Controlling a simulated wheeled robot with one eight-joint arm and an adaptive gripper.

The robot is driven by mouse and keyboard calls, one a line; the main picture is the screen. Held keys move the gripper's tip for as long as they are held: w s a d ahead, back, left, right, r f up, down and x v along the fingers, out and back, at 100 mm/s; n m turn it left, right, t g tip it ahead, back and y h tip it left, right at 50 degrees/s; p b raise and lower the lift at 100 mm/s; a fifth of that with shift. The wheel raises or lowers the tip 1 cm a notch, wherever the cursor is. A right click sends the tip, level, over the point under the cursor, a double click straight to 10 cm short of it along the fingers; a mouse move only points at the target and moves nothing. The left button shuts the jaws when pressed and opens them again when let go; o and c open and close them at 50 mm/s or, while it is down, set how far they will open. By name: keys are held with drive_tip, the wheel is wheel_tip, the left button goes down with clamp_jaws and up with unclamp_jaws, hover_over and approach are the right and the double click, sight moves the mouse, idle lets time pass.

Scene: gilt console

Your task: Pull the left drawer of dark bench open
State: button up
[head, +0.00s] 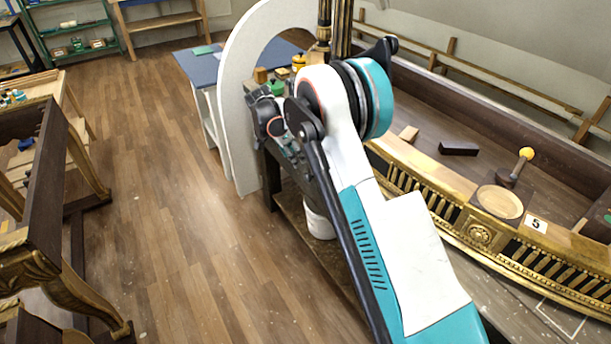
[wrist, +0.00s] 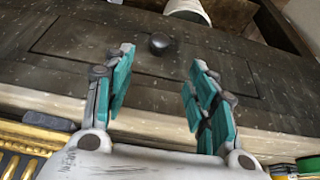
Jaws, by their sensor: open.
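Nothing is between the fingers.
A gilt carved console piece (head: 480,236) lies on the bench top. A white bucket (head: 319,224) stands on the lower shelf under the bench. A pale arch (head: 228,125) and a blue-topped table (head: 205,66) are behind. Wooden floor (head: 190,220) at the left is clear.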

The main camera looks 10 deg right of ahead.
sight(305, 175)
drive_tip(key=b+x, duration=0.4)
drive_tip(key=x, duration=0.9)
drive_tip(key=shift+d+f, duration=0.1)
clamp_jaws()
